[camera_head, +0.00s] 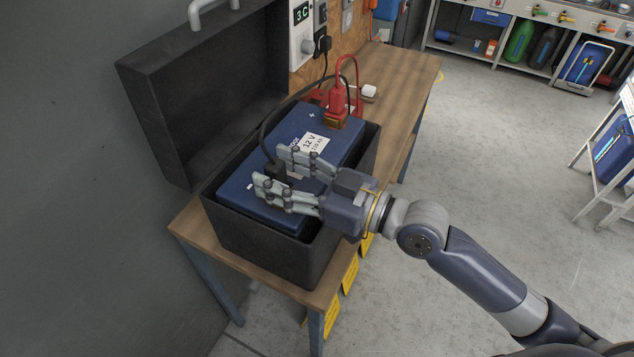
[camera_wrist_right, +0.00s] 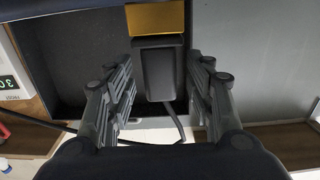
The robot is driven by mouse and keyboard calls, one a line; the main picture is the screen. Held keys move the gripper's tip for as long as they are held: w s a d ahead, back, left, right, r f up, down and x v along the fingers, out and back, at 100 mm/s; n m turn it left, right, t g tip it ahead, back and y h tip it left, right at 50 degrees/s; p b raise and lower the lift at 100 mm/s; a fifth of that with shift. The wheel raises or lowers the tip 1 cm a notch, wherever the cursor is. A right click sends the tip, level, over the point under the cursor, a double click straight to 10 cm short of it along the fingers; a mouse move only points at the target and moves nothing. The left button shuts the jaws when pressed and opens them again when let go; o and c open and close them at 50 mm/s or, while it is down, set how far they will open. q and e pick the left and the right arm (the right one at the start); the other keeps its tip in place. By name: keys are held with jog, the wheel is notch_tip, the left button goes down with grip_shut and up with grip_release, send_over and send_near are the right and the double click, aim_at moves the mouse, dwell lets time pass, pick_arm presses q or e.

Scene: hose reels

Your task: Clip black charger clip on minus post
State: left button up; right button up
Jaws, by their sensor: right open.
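The blue 12 V battery (camera_head: 252,199) sits in an open black case (camera_head: 262,254) on a wooden bench. A red clip (camera_head: 340,98) with brass jaws stands at the battery's plus end. The black clip (camera_head: 277,173) is at the near end of the battery, largely covered by my right gripper (camera_head: 268,168). In the right wrist view the black clip (camera_wrist_right: 160,70), with a brass part (camera_wrist_right: 156,18) at its end, lies between the two fingers of my open right gripper (camera_wrist_right: 160,82). The minus post is hidden, so I cannot tell whether the clip grips it. My left gripper is not in view.
The case lid (camera_head: 215,90) stands open at the back left. A black cable (camera_head: 265,127) runs from the clip to the white charger (camera_head: 302,35) on the wall. Shelves (camera_head: 530,65) stand at the back right. The floor (camera_head: 480,160) right of the bench is clear.

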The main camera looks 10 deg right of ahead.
jog(key=v, duration=1.1)
